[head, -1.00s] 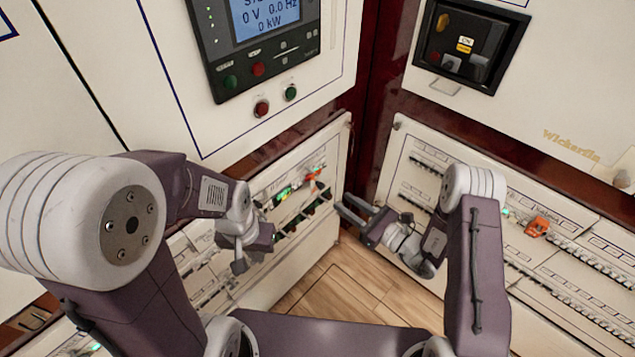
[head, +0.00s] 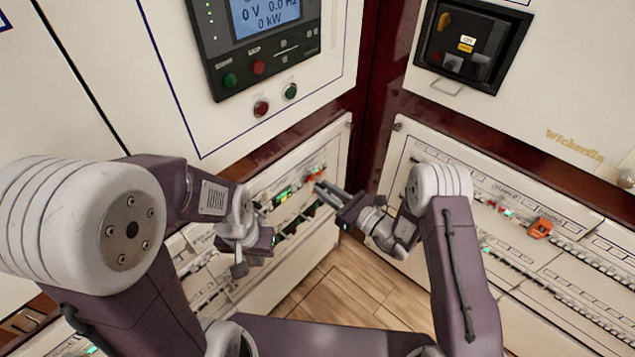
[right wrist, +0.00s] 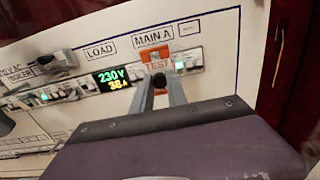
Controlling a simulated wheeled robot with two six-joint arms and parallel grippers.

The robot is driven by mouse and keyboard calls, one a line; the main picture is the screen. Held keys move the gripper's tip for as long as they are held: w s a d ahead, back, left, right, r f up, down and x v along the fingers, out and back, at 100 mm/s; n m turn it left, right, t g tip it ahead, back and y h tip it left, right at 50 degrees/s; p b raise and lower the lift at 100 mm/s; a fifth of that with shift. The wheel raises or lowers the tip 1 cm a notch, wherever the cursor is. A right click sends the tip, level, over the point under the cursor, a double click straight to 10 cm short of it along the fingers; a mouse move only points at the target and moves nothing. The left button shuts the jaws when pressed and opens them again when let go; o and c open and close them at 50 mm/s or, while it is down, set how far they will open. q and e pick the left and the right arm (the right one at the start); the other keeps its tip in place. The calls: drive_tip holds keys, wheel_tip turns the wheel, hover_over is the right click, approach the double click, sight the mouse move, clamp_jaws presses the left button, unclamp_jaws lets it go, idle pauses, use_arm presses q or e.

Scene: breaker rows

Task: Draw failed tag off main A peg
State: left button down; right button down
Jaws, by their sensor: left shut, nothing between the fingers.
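The orange tag (right wrist: 157,55) hangs at the peg under the MAIN A label in the right wrist view, with lettering partly hidden by my fingers. It shows small in the head view (head: 315,173). The dark peg end (right wrist: 160,79) shows between the fingertips of my right gripper (right wrist: 161,86). My right gripper is open, its fingers pointing at the tag; I cannot tell whether they touch it. In the head view my right gripper (head: 327,194) is at the left panel, just below the tag. My left gripper (head: 240,268) is shut and empty, left of the tag before the same panel.
A green-lit meter (right wrist: 112,78) and breakers sit left of the tag, and a lit module (right wrist: 187,62) sits close right. The right panel carries another orange piece (head: 539,228). A control display (head: 268,15) is above. Wooden floor (head: 345,290) lies open between the panels.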

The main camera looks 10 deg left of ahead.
drive_tip(key=shift+r, duration=0.2)
idle(0.4)
drive_tip(key=shift+s+d, duration=0.2)
drive_tip(key=shift+d, duration=0.15)
drive_tip(key=p+v, duration=0.2)
drive_tip(key=v, duration=0.7)
drive_tip(key=shift+s+d, duration=0.2)
drive_tip(key=shift+s, duration=0.05)
idle(0.3)
idle(0.4)
